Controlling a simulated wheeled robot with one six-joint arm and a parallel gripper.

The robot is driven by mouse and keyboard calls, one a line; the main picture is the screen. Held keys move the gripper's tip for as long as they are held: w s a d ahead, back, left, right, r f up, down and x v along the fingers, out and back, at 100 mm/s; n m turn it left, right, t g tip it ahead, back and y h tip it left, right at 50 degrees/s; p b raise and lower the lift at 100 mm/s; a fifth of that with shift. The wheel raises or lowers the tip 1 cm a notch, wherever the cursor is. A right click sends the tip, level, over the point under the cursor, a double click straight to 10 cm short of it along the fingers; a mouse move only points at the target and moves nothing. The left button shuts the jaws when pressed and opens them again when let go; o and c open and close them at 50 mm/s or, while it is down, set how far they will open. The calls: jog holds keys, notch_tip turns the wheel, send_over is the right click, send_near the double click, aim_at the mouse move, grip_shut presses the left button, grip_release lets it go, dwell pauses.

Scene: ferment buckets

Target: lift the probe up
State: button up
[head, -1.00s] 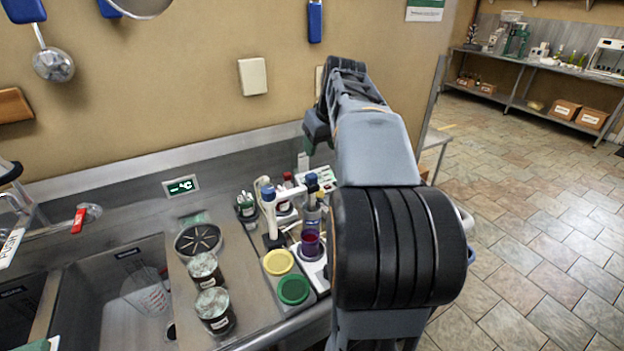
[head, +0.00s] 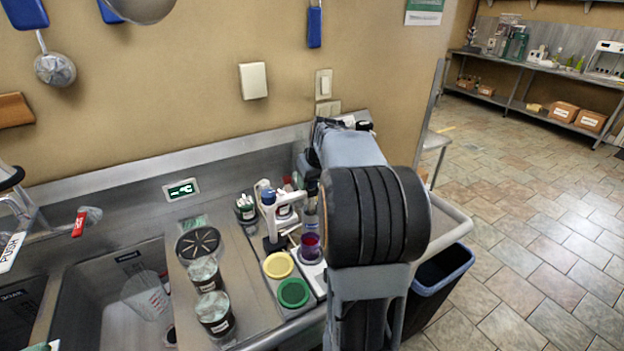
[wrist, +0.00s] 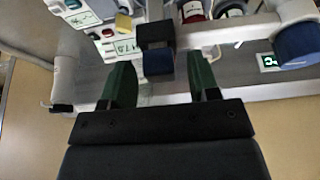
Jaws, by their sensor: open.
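The probe, with a blue and black head (wrist: 158,62), shows in the wrist view at the end of a white holder arm (wrist: 220,34). My gripper (wrist: 160,70) has its two green fingers apart, one on each side of the probe head. I cannot tell whether either finger touches it. In the head view the white stand with a blue top (head: 269,196) stands on the counter, and a purple cup (head: 311,247) sits right of it. My arm hides the gripper and most of the probe there.
A yellow lid (head: 278,265) and a green lid (head: 293,292) lie in front of the stand. Lidded jars (head: 213,308) stand to the left, beside the sink (head: 125,310). The wall is close behind the counter. A blue-rimmed bin (head: 440,272) stands on the floor at right.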

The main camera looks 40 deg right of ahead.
grip_shut()
dwell(0.6)
